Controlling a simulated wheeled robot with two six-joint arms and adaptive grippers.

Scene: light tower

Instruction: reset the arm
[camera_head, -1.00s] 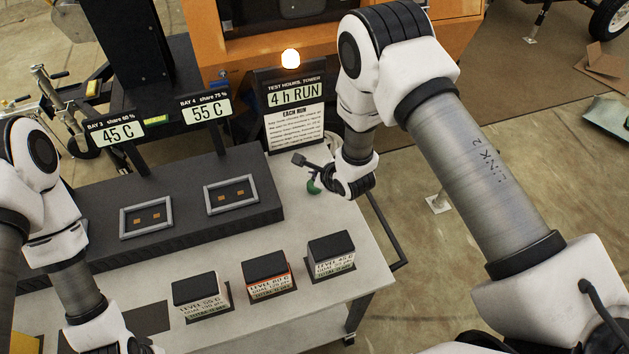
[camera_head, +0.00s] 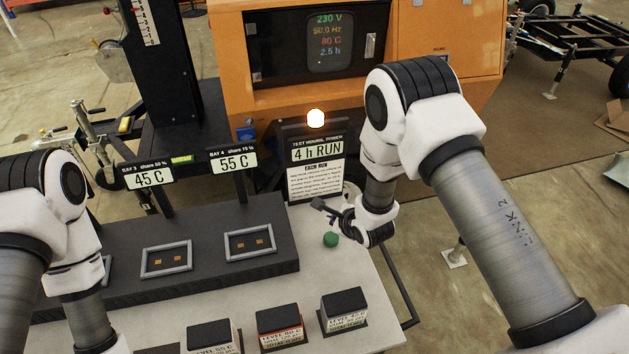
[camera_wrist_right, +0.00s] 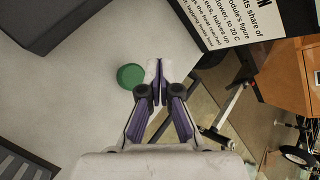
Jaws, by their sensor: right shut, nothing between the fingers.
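My right gripper (camera_head: 318,205) is shut and empty above the right back part of the grey table (camera_head: 372,290). In the right wrist view its fingertips (camera_wrist_right: 157,66) are together with nothing between them. A green round knob or button (camera_head: 331,240) sits on the table just below the gripper; it also shows in the right wrist view (camera_wrist_right: 130,76), left of the fingers and apart from them. My left arm comes in at the left of the head view, but its gripper is out of the frame.
Three labelled blocks, LEVEL modules (camera_head: 280,325), stand along the table front. A dark rack (camera_head: 205,235) with framed bays lies behind them. The 4 h RUN sign (camera_head: 316,165) stands behind my right gripper, before an orange cabinet (camera_head: 440,55) with a lit display.

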